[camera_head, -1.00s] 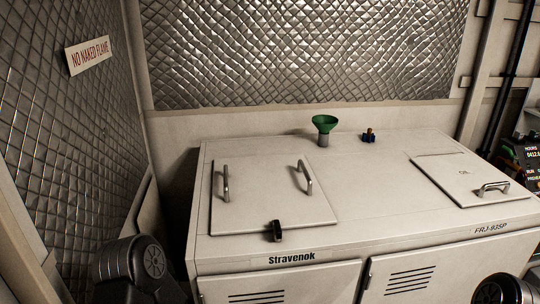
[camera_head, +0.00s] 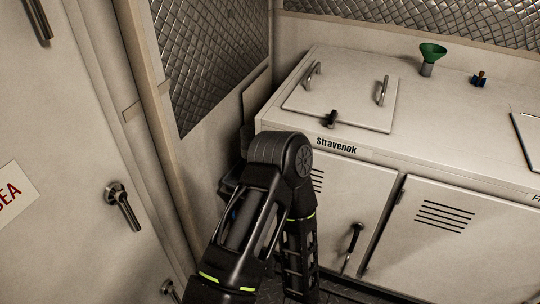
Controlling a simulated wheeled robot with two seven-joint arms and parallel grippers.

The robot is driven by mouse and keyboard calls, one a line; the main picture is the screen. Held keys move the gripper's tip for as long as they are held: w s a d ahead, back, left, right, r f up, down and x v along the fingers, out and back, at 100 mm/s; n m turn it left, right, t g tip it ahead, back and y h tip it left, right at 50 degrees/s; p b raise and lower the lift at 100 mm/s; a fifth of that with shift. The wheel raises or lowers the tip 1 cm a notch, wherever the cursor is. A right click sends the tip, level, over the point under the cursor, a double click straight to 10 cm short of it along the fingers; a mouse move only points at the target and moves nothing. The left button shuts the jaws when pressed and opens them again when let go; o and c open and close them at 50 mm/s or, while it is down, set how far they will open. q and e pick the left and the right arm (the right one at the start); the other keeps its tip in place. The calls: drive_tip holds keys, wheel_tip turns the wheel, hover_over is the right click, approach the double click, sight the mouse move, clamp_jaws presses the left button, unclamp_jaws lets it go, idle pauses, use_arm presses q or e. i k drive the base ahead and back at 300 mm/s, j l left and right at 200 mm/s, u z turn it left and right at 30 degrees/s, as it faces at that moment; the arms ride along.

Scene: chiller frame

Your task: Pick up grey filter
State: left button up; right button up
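I cannot make out a grey filter in the head view. The white chiller cabinet (camera_head: 459,132) labelled Stravenok stands at the right. Its top hatch (camera_head: 340,100) is shut, with two metal handles and a dark latch (camera_head: 331,118) at the front edge. The inside of the cabinet is hidden. My black left arm rises in the lower middle, in front of the cabinet's left end. Neither of my grippers is in view.
Front doors (camera_head: 437,240) are shut. A pale door (camera_head: 60,130) with handles is at the left. Quilted metal walls (camera_head: 212,60) close off the back.

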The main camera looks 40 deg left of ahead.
sight(248, 132)
drive_tip(key=l+u, duration=0.2)
drive_tip(key=u, duration=1.4)
drive_tip(key=z, duration=1.6)
drive_tip(key=j, duration=0.5)
drive_tip(key=i+j, duration=0.1)
drive_tip(key=j, duration=0.35)
